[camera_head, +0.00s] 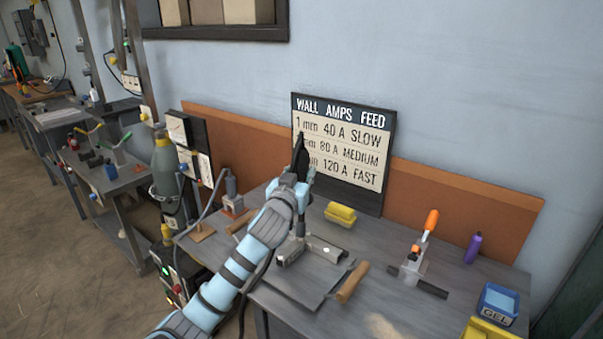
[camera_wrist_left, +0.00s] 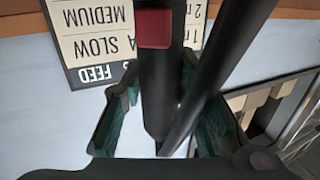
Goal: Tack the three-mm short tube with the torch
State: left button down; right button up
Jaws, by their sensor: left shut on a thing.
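My left gripper (camera_head: 292,192) is raised over the bench in front of the wall chart, shut on the black torch (camera_head: 300,152). In the left wrist view the torch's dark handle with a red button (camera_wrist_left: 154,29) passes between the gripper's fingers (camera_wrist_left: 168,118); a second dark rod or cable crosses beside it. A short grey metal tube (camera_head: 326,249) lies on the bench below, beside a grey metal piece (camera_head: 292,250) partly hidden by my arm. I cannot read its wall thickness. My right gripper is not in view.
The wall chart (camera_head: 343,150) lists 1 mm 40 A slow, then 80 A medium and 120 A fast.

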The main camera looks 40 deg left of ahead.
aim_at(303, 149)
pick_arm(q)
jog(key=shift+s+d+r+p, duration=0.1)
jog(key=shift+d+r+p, duration=0.1)
jog(key=shift+p, duration=0.1)
dwell(0.4)
jog(key=shift+f, duration=0.4)
dwell(1.7)
notch_tip(303, 149, up, 7)
jog(key=p, duration=0.7)
jog(key=shift+a+r, duration=0.1)
jog(key=shift+r, duration=0.1)
jog(key=shift+f, duration=0.1)
dwell(0.5)
